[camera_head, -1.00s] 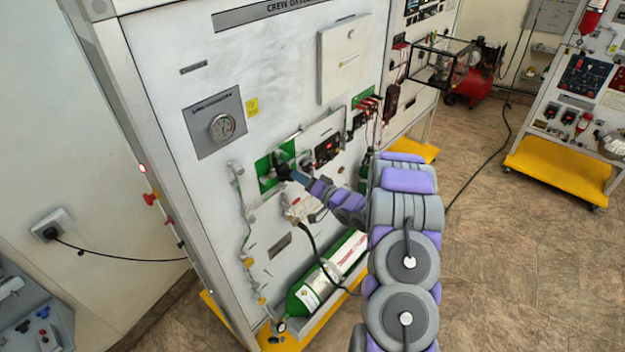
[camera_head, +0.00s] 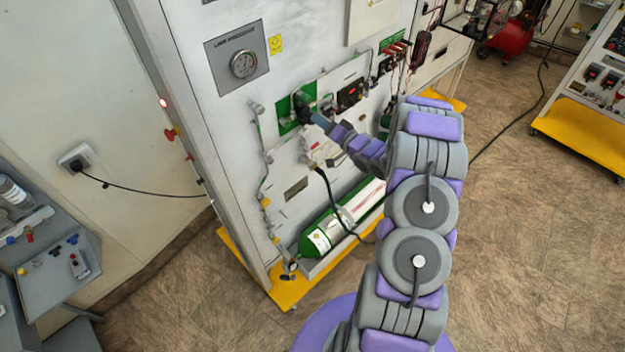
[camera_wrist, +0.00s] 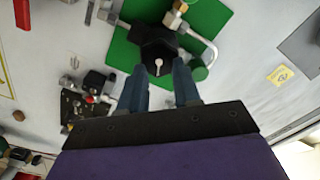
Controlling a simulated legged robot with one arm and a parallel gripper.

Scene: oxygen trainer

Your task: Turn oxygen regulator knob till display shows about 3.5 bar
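The black regulator knob (camera_wrist: 158,48) has a pale pointer mark and sits on a green plate (camera_wrist: 212,20) in the wrist view. My gripper (camera_wrist: 160,70) has its two blue-grey fingers apart, tips at the near edge of the knob; I cannot tell whether they touch it. In the head view my gripper (camera_head: 306,116) is at the green plate (camera_head: 284,106) and largely covers the knob. A dark display with red digits (camera_head: 350,94) is right of the plate; its value is too small to read.
A round pressure gauge (camera_head: 243,64) is up and left of the knob. Metal pipes (camera_wrist: 203,45) run close beside the knob. A green gas cylinder (camera_head: 322,238) lies at the panel's foot, with a black hose (camera_head: 328,195) above it. Open floor lies to the right.

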